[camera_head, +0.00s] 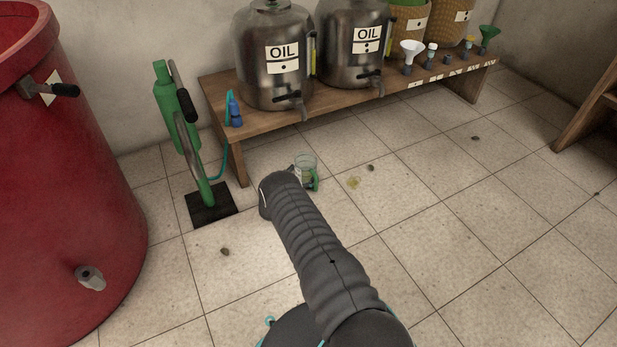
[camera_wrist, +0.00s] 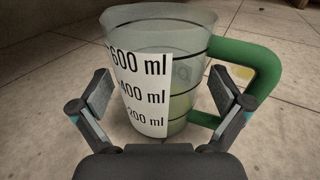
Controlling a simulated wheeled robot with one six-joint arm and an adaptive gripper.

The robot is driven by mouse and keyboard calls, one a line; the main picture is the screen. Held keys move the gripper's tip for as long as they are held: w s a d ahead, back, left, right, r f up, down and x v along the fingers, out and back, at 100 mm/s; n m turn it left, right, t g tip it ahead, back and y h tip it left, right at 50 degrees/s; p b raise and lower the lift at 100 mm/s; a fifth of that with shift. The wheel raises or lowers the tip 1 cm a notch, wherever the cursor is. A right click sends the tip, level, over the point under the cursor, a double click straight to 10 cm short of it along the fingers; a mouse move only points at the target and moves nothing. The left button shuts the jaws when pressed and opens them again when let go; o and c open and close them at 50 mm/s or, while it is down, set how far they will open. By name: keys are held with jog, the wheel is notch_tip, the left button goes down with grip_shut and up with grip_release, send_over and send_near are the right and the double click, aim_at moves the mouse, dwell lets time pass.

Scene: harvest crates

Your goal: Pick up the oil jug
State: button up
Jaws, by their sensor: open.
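The oil jug (camera_wrist: 187,75) is a clear measuring jug with a green handle (camera_wrist: 262,75) and a white label marked 200, 400 and 600 ml. It stands upright on the tiled floor. In the head view the jug (camera_head: 306,165) is partly hidden behind my arm, in front of the bench. My gripper (camera_wrist: 160,104) is open in the wrist view, with one finger on each side of the jug's lower body. The right finger is close to the handle side. I cannot tell whether either finger touches the jug.
A wooden bench (camera_head: 350,107) holds two steel oil tanks (camera_head: 274,75) and several funnels. A green hand pump (camera_head: 185,130) stands left of the jug. A large red vat (camera_head: 60,190) fills the left side. A yellowish spill (camera_head: 354,182) lies right of the jug.

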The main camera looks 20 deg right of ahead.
jog(key=shift+x, duration=0.9)
jog(key=c, duration=1.2)
jog(key=shift+r, duration=0.15)
